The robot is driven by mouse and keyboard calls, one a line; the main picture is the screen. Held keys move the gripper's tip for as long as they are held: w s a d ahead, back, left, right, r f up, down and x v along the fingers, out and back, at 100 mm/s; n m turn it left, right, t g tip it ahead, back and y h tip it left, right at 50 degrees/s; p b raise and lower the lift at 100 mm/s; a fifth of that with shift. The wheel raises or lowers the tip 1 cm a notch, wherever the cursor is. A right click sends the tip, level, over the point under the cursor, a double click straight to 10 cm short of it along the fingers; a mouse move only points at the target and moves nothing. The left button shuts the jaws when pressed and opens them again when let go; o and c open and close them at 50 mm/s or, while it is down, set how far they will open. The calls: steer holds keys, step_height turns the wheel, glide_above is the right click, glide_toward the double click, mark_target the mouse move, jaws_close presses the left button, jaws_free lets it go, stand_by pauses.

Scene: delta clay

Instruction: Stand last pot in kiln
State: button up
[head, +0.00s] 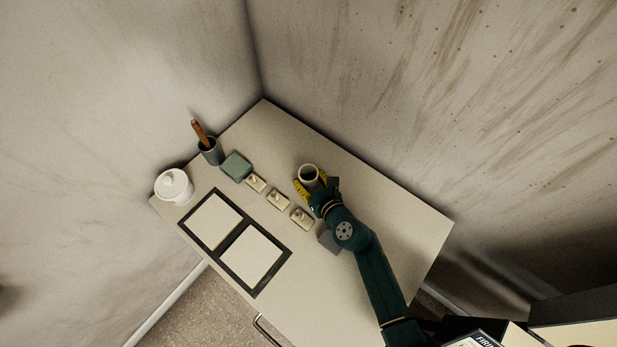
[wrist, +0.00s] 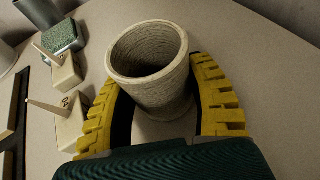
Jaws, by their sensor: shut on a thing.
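A small beige pot (head: 309,174) with a dark hollow inside is on the far part of the table, or just above it. It also shows in the wrist view (wrist: 154,75), upright with its open mouth up and ridged walls. My gripper (head: 310,187) has its yellow fingers around it, one on each side, and is shut on it. Whether the pot's base touches the table is hidden by my gripper. I cannot make out the kiln for certain; a dark box with a label reading "FIRI..." (head: 478,340) is cut off at the lower right.
On the table (head: 400,232), several beige blocks with pegs (head: 278,199) stand left of my gripper. The table's right side is clear.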

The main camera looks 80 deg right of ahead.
steer(key=shift+f, duration=0.2)
steer(key=o, duration=1.2)
steer(key=shift+r, duration=0.3)
steer(key=p+v, duration=0.2)
steer(key=v, duration=1)
steer(key=shift+s+f, duration=0.1)
